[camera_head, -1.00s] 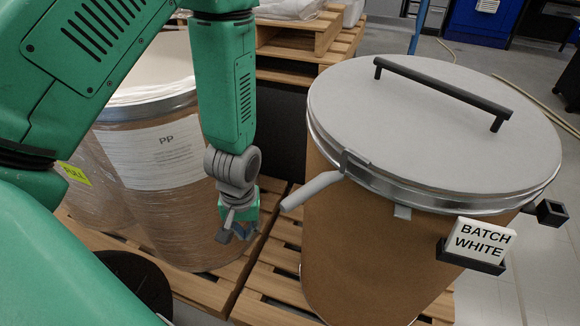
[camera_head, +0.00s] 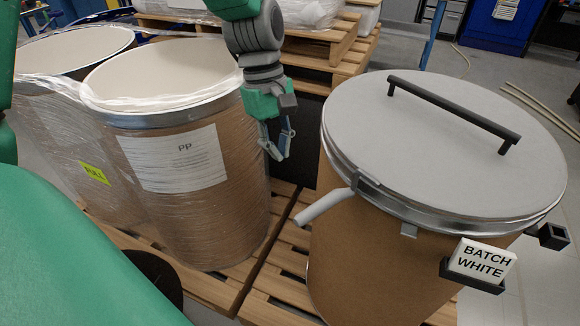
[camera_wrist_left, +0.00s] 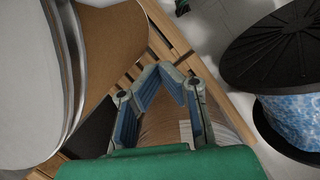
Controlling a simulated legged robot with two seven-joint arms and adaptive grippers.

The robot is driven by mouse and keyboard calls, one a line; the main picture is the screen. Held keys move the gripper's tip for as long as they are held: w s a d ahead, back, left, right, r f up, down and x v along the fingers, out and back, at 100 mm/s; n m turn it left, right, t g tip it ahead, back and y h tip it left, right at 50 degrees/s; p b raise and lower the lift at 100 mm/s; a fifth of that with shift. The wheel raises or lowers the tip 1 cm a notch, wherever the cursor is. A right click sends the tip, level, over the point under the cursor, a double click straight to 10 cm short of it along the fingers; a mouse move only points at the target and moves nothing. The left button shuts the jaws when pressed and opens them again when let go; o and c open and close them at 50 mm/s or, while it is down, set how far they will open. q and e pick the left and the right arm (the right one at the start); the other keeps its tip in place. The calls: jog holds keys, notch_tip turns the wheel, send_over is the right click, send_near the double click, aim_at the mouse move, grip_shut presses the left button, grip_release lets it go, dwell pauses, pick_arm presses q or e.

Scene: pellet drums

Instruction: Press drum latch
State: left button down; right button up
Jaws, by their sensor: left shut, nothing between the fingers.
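The closed brown drum (camera_head: 385,260) stands at the right in the head view, with a grey lid (camera_head: 450,140), black handle (camera_head: 455,110) and metal rim band. Its grey latch lever (camera_head: 324,206) sticks out to the left from the band, angled downward. My left gripper (camera_head: 281,156) is shut and empty, hanging between the two drums, above and left of the lever and apart from it. The left wrist view shows the fingertips (camera_wrist_left: 160,72) meeting, with the lidded drum (camera_wrist_left: 112,30) at upper left; the lever is not clear there. My right gripper is out of view.
An open wrapped drum labelled PP (camera_head: 180,205) stands left, beside another wrapped drum (camera_head: 75,150). Wooden pallets (camera_head: 272,285) lie underneath. A BATCH WHITE sign (camera_head: 482,262) sits at the closed drum's front right. A black-flanged spool (camera_wrist_left: 275,50) shows in the wrist view.

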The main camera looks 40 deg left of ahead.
aim_at(337, 202)
pick_arm(q)
jog(key=s+d+f, duration=0.1)
jog(key=d+f, duration=0.5)
jog(key=f, duration=0.1)
jog(key=shift+s+d+f, duration=0.2)
jog(key=shift+s+f, duration=0.15)
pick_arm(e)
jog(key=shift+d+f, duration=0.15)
pick_arm(q)
jog(key=shift+d, duration=0.2)
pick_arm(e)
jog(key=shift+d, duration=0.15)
